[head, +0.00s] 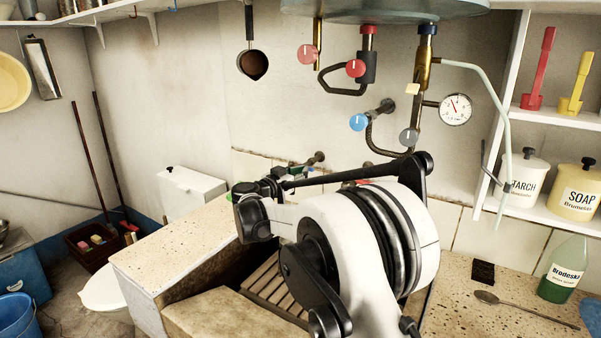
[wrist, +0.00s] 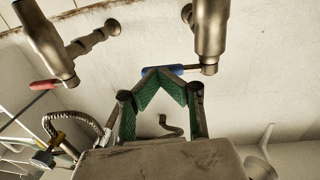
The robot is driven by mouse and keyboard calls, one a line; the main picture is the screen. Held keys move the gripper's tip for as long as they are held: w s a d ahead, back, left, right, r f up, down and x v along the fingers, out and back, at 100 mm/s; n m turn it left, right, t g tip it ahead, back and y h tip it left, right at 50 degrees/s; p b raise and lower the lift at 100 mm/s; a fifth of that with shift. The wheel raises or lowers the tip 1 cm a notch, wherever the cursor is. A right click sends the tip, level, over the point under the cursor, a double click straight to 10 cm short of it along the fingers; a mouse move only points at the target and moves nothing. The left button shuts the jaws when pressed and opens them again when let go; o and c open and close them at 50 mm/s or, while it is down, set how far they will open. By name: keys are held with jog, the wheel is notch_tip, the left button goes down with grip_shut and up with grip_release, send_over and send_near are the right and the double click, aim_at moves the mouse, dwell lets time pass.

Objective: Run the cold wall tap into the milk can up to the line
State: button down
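In the wrist view a wall tap with a blue lever (wrist: 176,69) hangs at upper right; its metal body (wrist: 209,28) is cut by the top edge. My gripper (wrist: 161,77) has green-padded fingers whose tips meet in a peak just at the blue lever. I cannot tell whether they touch it. The fingers are shut, with nothing clear between them. In the head view a wall tap fitting (head: 316,158) shows behind my arm, which hides most of the gripper. I cannot make out the milk can, its line or any water stream.
A second tap with a red lever (wrist: 43,85) hangs left in the wrist view. A boiler (head: 385,8) with coloured knobs and a gauge (head: 456,109) is above my arm. The stone trough (head: 195,245) holds a slatted rack (head: 272,290). A green bottle (head: 564,268) stands right.

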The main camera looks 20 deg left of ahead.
jog(key=d+v, duration=0.1)
jog(key=v, duration=1.3)
jog(key=shift+s+d+r, duration=0.1)
jog(key=shift+d, duration=0.05)
